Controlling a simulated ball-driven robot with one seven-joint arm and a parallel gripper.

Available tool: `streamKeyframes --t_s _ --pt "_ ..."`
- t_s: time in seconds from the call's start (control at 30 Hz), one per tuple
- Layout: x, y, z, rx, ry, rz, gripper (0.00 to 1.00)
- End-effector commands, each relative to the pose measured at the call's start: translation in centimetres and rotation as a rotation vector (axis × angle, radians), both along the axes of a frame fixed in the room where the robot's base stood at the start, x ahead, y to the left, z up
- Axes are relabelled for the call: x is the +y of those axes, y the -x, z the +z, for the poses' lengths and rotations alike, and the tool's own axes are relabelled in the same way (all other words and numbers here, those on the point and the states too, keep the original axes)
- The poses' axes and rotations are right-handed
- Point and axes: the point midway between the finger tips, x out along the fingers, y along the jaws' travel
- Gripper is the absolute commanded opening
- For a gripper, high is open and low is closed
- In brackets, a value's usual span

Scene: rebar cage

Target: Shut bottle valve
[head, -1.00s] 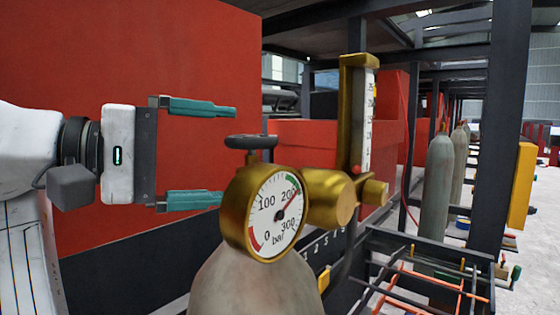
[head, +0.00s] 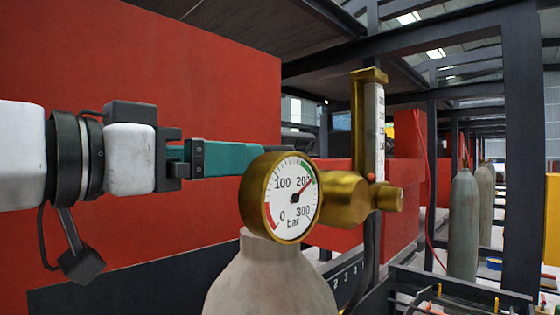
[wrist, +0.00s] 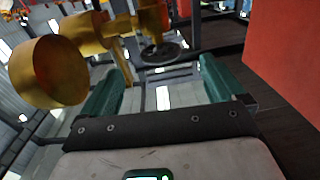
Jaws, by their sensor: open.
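The bottle valve's dark round handwheel (wrist: 158,54) shows in the wrist view, ahead of and between the two teal fingers. The brass pressure gauge (head: 290,197) reads about 200 bar. The pale grey bottle (head: 268,280) stands upright below it.
The brass regulator (head: 345,195) and upright flow tube (head: 370,120) stand right of the gauge. A large red panel (head: 180,75) is behind my arm. Grey bottles (head: 464,225) and a dark post (head: 525,150) stand farther right.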

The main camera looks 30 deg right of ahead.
Motion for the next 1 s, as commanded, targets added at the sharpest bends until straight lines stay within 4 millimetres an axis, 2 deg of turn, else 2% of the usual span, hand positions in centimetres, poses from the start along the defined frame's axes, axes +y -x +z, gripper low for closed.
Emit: streamKeyframes --t_s 0.3,0.5,0.7,0.97,1.0 --pt "-5.5 -2.0 0.2 0.004 -0.001 -0.006 0.96" --pt "-7.9 -3.1 0.1 0.004 0.001 -0.005 0.96" --pt "-8.9 -3.4 0.0 0.004 0.001 -0.004 0.96" --pt "-9.0 -3.5 0.0 0.004 0.001 -0.004 0.96" --pt "-9.0 -3.5 0.0 0.004 0.001 -0.004 0.92"
